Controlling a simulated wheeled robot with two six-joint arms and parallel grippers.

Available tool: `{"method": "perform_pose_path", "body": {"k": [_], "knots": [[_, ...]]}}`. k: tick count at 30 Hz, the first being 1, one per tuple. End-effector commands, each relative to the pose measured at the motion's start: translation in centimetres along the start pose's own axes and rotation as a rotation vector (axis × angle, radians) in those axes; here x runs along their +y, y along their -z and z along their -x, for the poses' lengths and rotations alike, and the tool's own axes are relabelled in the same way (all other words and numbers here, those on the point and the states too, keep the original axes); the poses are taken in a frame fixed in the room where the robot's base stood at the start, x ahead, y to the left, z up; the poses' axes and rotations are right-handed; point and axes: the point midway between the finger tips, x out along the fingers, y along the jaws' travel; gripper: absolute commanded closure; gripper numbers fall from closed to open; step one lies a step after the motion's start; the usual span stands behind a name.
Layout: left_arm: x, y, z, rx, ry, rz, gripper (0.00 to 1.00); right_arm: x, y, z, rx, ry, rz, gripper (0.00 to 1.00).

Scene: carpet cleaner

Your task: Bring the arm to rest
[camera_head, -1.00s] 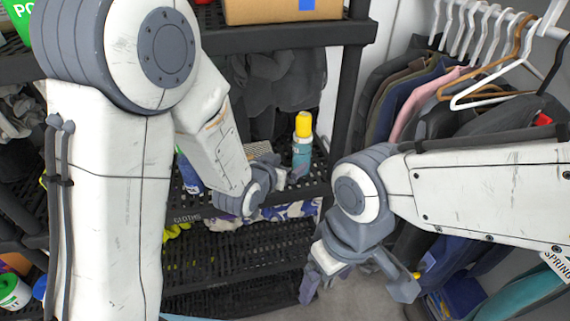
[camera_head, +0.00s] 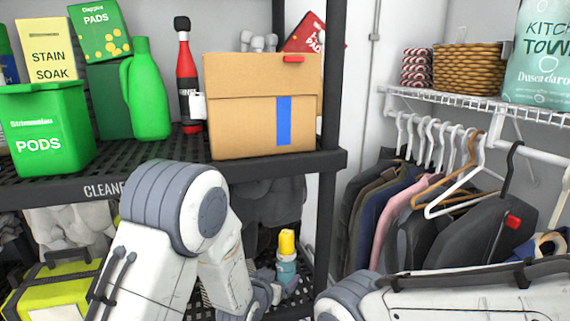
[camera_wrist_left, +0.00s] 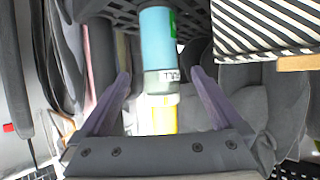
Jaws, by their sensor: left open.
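My left arm comes down in the lower middle of the head view, and its gripper (camera_head: 272,290) is low beside a teal can with a yellow cap (camera_head: 287,266). In the left wrist view the left gripper (camera_wrist_left: 160,75) is open, with one finger to each side of the can (camera_wrist_left: 157,45), which appears upside down there. Gaps show between the can and both fingers. My right arm crosses the bottom right of the head view, and its gripper is out of the picture.
A black shelf (camera_head: 330,160) above the left gripper carries a cardboard box (camera_head: 262,125), a green pods tub (camera_head: 50,130), a green bottle (camera_head: 147,90) and a red-black bottle (camera_head: 188,75). Hanging clothes (camera_head: 395,210) are at right. A striped box (camera_wrist_left: 265,28) is near the can.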

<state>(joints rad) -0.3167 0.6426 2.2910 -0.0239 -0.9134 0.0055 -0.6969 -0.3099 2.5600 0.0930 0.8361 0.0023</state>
Motion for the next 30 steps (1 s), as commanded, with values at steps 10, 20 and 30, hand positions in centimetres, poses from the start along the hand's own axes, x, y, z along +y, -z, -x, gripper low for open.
{"method": "perform_pose_path", "body": {"k": [10,20,30], "knots": [[0.0,0.2,-5.1,-0.001,0.000,0.000,0.00,-0.2,0.1,2.3,0.000,0.000,0.000,0.14],[0.0,1.6,-4.3,-0.001,0.000,0.000,0.00,-0.1,0.1,1.4,0.000,0.000,-0.001,0.14],[0.0,1.4,-4.3,-0.002,0.000,0.000,0.00,-0.1,0.1,1.5,0.000,0.000,0.000,0.14]]}}
